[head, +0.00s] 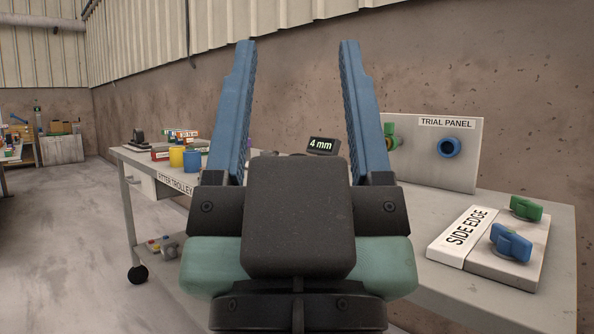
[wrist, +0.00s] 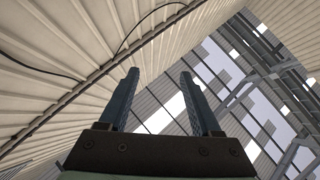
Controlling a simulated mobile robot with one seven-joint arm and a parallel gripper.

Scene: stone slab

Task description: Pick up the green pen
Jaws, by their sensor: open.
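My gripper (head: 297,45) stands upright in the middle of the head view, with its two blue fingers wide apart and nothing between them. The wrist view also shows the open gripper (wrist: 160,75), against the wall cladding and roof. I cannot make out a green pen in either view. The gripper and its dark body hide the middle of the grey worktop (head: 420,215) behind them.
A trial panel (head: 462,155) stands at the back right. A side-edge board (head: 478,258) with green (head: 525,208) and blue (head: 511,243) knobs lies front right. A yellow cup (head: 176,157), a blue cup (head: 192,160) and a 4 mm block (head: 323,146) are on the worktop.

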